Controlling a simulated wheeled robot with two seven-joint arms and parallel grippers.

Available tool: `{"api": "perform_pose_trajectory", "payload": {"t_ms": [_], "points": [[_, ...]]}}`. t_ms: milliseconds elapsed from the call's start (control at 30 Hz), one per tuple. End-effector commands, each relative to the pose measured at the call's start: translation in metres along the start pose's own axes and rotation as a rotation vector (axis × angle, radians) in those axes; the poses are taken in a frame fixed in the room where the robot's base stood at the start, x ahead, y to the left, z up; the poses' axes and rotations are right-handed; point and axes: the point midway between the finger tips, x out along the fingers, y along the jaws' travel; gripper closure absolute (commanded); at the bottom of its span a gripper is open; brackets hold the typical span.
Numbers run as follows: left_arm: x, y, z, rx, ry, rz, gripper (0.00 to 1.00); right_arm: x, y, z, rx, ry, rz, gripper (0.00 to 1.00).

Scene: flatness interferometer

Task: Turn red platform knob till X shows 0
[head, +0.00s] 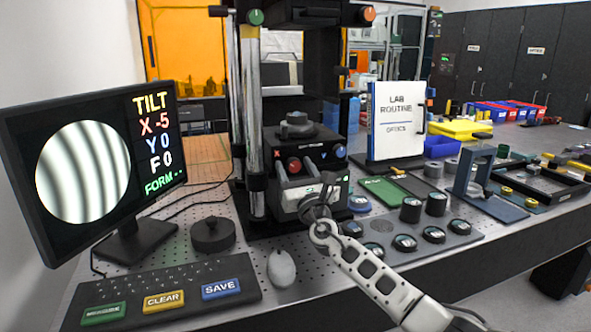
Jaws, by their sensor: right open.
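The monitor (95,165) at the left shows striped fringes and the readout X -5, Y 0, F 0. The red knob (294,165) is on the front of the interferometer's platform (310,190), on its left side. A blue knob (339,151) is to its right. My right gripper (318,205) is open in front of the lower part of the platform unit, below the red knob and apart from it. My right arm reaches in from the bottom right. My left gripper is not in view.
A keyboard (155,292) with green, yellow and blue keys, a mouse (281,268) and a dark round puck (212,235) are on the perforated table. A grey tray (455,241) with several round pieces lies right of my gripper. An upright lab binder (396,122) stands behind.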

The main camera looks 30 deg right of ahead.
Motion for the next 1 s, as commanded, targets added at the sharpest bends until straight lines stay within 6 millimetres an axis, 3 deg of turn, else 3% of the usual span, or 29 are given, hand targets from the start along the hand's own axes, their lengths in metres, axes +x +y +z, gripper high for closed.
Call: {"api": "perform_pose_trajectory", "payload": {"t_ms": [167,300,333,667,1000], "points": [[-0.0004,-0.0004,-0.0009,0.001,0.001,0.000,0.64,-0.0002,0.0003,0.0000,0.000,0.000,0.001,0.46],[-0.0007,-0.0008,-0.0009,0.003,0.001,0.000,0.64,-0.0003,0.0002,0.0001,0.000,0.000,0.001,0.85],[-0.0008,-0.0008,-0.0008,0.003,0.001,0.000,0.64,-0.0003,0.0002,0.0001,0.000,0.000,0.000,0.91],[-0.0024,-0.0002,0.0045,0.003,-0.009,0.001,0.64,-0.0006,0.0008,-0.0002,0.028,0.000,-0.011,0.91],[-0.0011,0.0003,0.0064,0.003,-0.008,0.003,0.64,-0.0008,0.0027,-0.0004,0.222,0.000,-0.089,0.91]]}}
